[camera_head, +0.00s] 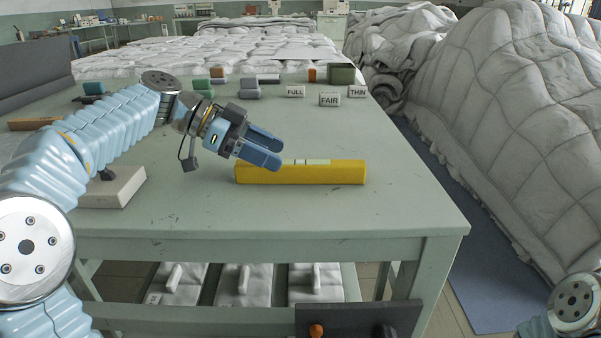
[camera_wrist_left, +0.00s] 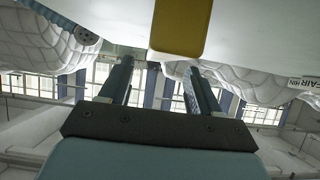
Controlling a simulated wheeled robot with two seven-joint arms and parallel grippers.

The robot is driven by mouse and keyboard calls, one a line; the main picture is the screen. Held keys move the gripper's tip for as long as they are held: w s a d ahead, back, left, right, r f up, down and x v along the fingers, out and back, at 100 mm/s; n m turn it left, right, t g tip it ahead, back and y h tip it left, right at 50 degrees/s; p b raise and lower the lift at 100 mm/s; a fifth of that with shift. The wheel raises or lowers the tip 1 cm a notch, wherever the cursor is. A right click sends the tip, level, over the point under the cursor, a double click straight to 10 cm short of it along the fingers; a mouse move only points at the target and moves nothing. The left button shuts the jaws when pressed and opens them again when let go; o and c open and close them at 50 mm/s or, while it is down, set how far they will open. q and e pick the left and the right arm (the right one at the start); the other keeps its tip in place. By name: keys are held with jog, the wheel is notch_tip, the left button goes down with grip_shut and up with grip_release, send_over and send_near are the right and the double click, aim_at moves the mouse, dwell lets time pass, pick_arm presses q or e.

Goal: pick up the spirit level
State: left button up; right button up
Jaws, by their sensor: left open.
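The spirit level (camera_head: 300,174) is a long yellow bar with a pale vial window on top, lying left to right on the green table (camera_head: 400,215). Its yellow end also shows at the top of the left wrist view (camera_wrist_left: 181,25). My left gripper (camera_head: 274,150) is open and empty, with its blue fingers just above and behind the left half of the level. The wrist view shows the two fingers (camera_wrist_left: 158,75) apart, with the level beyond their tips and nothing between them. My right gripper is out of view; only part of my right arm shows at the lower right.
Small cards reading FULL (camera_head: 295,91), FAIR (camera_head: 329,99) and THIN (camera_head: 357,91) stand at the back, near several small coloured blocks. A pale block (camera_head: 115,188) lies left. White duvet heaps (camera_head: 520,110) rise right of the table. The table right of the level is clear.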

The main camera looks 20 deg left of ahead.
aim_at(295, 162)
pick_arm(q)
jog(key=x, duration=0.5)
jog(key=shift+s+d+r, duration=0.1)
jog(key=shift+d, duration=0.05)
grip_shut()
